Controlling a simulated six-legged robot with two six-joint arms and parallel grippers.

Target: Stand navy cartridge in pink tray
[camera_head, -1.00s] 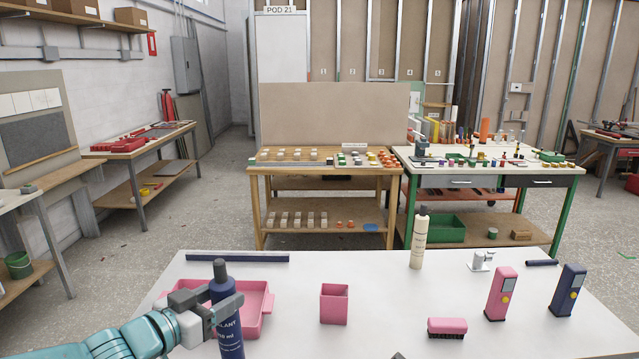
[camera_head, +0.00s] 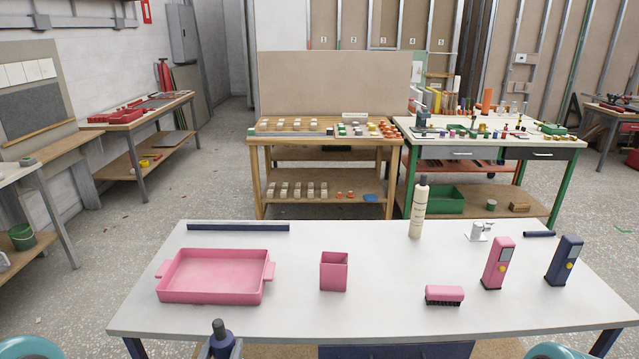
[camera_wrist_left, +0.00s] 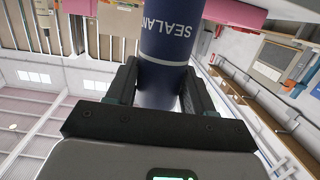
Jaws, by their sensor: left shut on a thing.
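The navy cartridge (camera_head: 221,343), with a dark nozzle, shows its upper part at the bottom edge of the head view, in front of the white table. My left gripper (camera_head: 224,352) is shut around it. In the left wrist view the cartridge (camera_wrist_left: 168,38), with the white letters SEALAN, sits between both fingers (camera_wrist_left: 167,88). The head view cuts off its lower part. The pink tray (camera_head: 213,277) lies on the table's left side, empty, beyond the cartridge. My right gripper is out of view.
On the white table (camera_head: 390,310) stand a pink cup (camera_head: 334,271), a pink brush (camera_head: 444,294), a cream cartridge (camera_head: 418,212), a pink device (camera_head: 497,263) and a navy device (camera_head: 564,260). A navy bar (camera_head: 238,227) lies behind the tray. The table's front left is clear.

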